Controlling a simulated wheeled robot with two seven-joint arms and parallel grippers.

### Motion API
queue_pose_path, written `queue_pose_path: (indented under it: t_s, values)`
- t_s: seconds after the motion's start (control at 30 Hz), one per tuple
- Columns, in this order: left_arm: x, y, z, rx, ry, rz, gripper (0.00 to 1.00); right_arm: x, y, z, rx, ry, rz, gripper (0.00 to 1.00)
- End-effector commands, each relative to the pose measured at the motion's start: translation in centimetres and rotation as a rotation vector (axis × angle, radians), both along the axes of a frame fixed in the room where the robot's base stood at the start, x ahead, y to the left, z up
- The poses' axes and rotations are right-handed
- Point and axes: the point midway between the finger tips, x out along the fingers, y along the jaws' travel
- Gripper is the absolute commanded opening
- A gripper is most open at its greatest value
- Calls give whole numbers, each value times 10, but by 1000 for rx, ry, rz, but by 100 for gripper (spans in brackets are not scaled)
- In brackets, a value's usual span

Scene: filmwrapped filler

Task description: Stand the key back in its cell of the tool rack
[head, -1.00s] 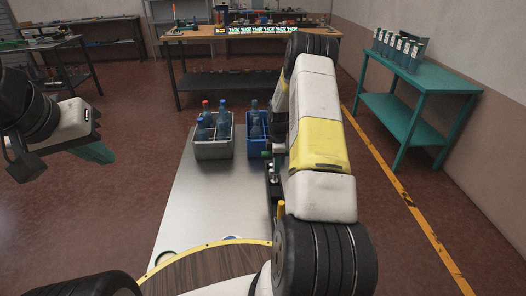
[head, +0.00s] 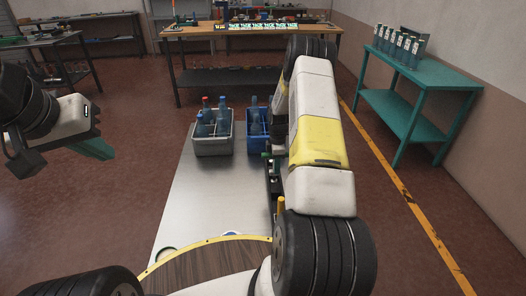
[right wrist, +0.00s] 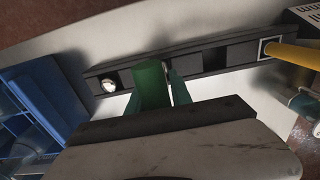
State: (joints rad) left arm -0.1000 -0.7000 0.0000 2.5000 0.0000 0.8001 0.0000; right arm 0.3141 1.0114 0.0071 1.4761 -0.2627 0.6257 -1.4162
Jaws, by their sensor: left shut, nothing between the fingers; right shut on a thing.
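My right gripper (right wrist: 168,84) shows green fingers in the right wrist view, shut over the middle of the tool rack. The key is between them, mostly hidden; only a thin pale sliver shows there, and I cannot tell whether it is inside a cell. The tool rack (right wrist: 215,58) is a dark bar with square cells. A bright round-topped piece (right wrist: 109,86) is in its left end and a yellow-handled tool (right wrist: 292,53) at its right end. In the head view the rack (head: 272,181) is partly behind my right arm. My left gripper (head: 97,149) is shut and empty, away at the left.
A grey crate (head: 213,147) and a blue crate (head: 256,145) with bottles stand on the metal table (head: 205,200), beyond the rack. The blue crate is also near the gripper in the right wrist view (right wrist: 45,95). The table left of the rack is clear.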

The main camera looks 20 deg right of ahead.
Motion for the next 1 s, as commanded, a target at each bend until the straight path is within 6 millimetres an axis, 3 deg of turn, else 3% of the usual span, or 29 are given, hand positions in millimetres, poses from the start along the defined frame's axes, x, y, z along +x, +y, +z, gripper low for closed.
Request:
queue_pose_path:
  t_s: [0.07,0.1,0.2,0.23,0.57,1.0]
  values:
    - [0,0,0,0,0,0,0,0,0,-2,0,-1,0,0]
    - [0,0,0,0,0,0,0,0,0,-2,0,-1,0,30]
    - [0,0,0,0,0,0,0,0,0,-1,0,-1,0,49]
    - [0,0,0,0,0,0,0,0,0,-1,0,-1,0,51]
    - [0,0,0,0,0,0,0,0,0,1,0,0,0,51]
    - [0,0,0,0,0,0,0,1,-1,67,-1,-3,0,51]
